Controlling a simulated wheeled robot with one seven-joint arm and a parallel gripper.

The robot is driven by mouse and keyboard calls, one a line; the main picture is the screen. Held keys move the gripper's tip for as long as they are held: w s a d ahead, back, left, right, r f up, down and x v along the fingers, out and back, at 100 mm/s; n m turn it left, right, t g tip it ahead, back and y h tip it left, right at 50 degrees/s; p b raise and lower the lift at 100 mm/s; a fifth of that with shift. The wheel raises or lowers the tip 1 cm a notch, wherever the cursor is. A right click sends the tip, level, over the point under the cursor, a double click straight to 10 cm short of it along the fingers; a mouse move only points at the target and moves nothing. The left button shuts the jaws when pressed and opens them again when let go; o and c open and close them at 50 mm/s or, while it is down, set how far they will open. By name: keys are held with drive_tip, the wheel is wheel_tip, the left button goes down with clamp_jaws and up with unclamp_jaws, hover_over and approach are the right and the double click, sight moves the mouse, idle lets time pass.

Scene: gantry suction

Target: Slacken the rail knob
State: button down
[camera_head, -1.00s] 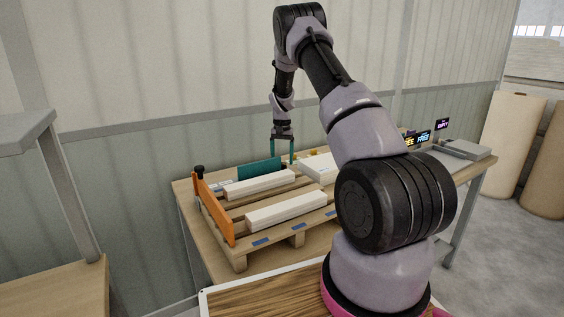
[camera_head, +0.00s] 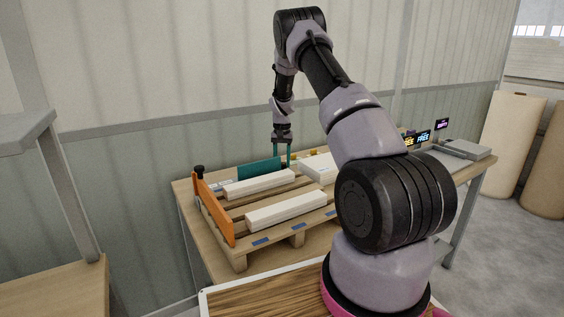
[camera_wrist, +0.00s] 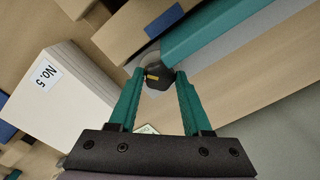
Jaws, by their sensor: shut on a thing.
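The rail knob (camera_wrist: 160,78) is black with a small yellow mark. In the wrist view it lies between my teal fingertips, at the end of the teal rail (camera_wrist: 215,30). My gripper (camera_wrist: 160,75) points down and is shut on the knob, one finger on each side. In the head view the teal rail (camera_head: 250,170) stands along the back of the pallet, and my gripper (camera_head: 281,156) is at its right end. The knob is hidden or too small to make out there.
A wooden pallet (camera_head: 243,255) on the table holds white boxes (camera_head: 285,209), one labelled No.5 in the wrist view (camera_wrist: 65,100). An orange rail (camera_head: 214,207) with a black knob (camera_head: 199,170) stands at its left. Small signs (camera_head: 423,136) stand at the right.

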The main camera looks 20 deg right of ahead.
drive_tip(key=shift+n, duration=3.4)
drive_tip(key=shift+c, duration=1.7)
unclamp_jaws()
wheel_tip(320, 180, up, 11)
drive_tip(key=shift+f, duration=0.1)
